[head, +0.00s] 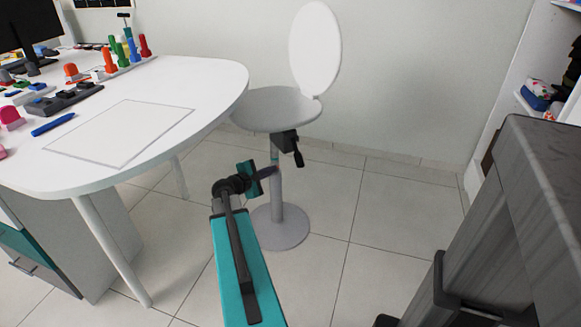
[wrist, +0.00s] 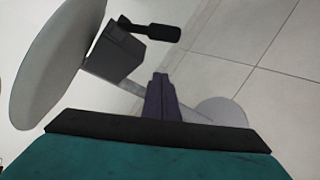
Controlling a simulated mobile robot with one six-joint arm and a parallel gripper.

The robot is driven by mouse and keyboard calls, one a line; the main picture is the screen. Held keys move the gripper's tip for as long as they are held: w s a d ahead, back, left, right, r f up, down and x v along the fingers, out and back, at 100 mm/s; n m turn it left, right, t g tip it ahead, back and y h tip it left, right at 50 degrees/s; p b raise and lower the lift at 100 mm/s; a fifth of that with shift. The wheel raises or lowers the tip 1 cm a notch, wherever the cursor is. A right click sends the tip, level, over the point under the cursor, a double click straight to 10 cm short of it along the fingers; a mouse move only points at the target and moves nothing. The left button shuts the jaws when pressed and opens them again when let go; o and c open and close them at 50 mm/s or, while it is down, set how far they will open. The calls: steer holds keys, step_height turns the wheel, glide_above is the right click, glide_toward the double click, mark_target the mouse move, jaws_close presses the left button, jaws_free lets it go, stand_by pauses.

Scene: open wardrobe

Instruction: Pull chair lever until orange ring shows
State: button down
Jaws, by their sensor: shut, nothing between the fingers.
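The chair (head: 276,110) stands on a round-based post, with a grey seat and a white oval back. Its black lever (head: 298,158) sticks out from a dark box (head: 284,141) under the seat and angles downward in the head view. No orange ring shows on it. My gripper (head: 274,169) is shut and empty, in front of the post, below and left of the lever. In the wrist view the lever (wrist: 155,31) lies beyond my shut fingertips (wrist: 161,76), clearly apart in the picture. The fingers cover part of the post there.
A white desk (head: 215,85) with coloured items and a blue pen (head: 53,124) stands at left, its rounded edge close to the chair. An open shelf unit (head: 530,100) stands at right. Tiled floor (head: 395,210) right of the chair is clear.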

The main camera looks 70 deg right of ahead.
mark_target(298, 154)
steer(key=shift+d, duration=0.1)
stand_by(0.3)
steer(key=s+d+b, duration=0.1)
steer(key=s+d, duration=0.4)
steer(key=d, duration=0.2)
steer(key=shift+d+f, duration=0.35)
stand_by(0.8)
steer(key=shift+a+r, duration=0.15)
stand_by(0.4)
